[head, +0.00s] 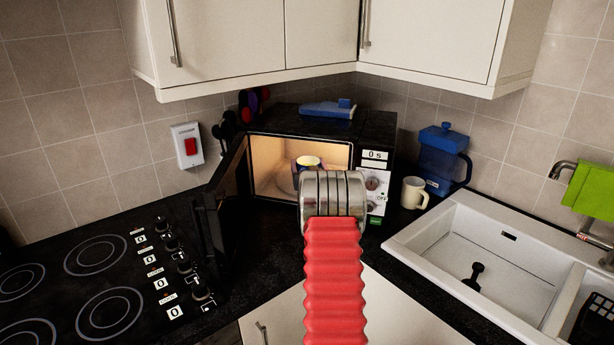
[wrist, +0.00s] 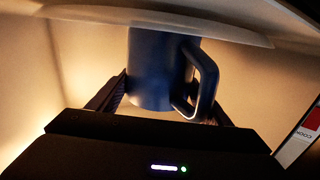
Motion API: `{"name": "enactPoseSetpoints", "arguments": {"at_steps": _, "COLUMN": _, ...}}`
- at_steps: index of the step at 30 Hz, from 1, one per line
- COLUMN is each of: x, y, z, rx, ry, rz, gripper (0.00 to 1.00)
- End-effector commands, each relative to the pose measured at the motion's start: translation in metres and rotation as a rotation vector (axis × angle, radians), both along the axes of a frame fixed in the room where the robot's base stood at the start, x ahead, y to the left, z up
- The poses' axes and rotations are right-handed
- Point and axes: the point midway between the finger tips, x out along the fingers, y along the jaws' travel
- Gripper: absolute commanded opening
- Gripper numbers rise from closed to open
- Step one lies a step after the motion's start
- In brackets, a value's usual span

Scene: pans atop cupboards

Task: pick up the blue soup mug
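The blue soup mug (wrist: 160,70) is in the wrist view, between the two fingers of my gripper (wrist: 164,88). Its handle sticks out to the right, in front of the right finger. The left finger is right beside the mug wall. The mug meets the pale turntable (wrist: 90,13) at the top of this view. In the head view a mug's rim with a yellowish inside (head: 308,161) shows in the lit, open microwave (head: 268,150). My wrist hides most of my gripper there. Whether both fingers press on the mug is not clear.
The microwave door (head: 228,205) stands open to the left. A cream mug (head: 413,193) and a blue water jug (head: 440,155) stand to the right, by the white sink (head: 480,245). The hob (head: 85,280) is at left. A blue object (head: 328,109) lies on the microwave.

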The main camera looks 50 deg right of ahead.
Motion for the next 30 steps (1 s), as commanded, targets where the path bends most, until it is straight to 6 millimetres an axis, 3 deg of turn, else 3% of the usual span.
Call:
{"name": "enactPoseSetpoints", "arguments": {"at_steps": 18, "x": -0.0003, "y": -0.0002, "z": -0.0002, "rx": 0.0, "ry": 0.0, "rz": 0.0, "gripper": 0.28}}
{"name": "enactPoseSetpoints", "arguments": {"at_steps": 30, "x": -0.0015, "y": 0.001, "z": 0.007, "rx": -0.004, "ry": -0.003, "rz": 0.0, "gripper": 0.28}}
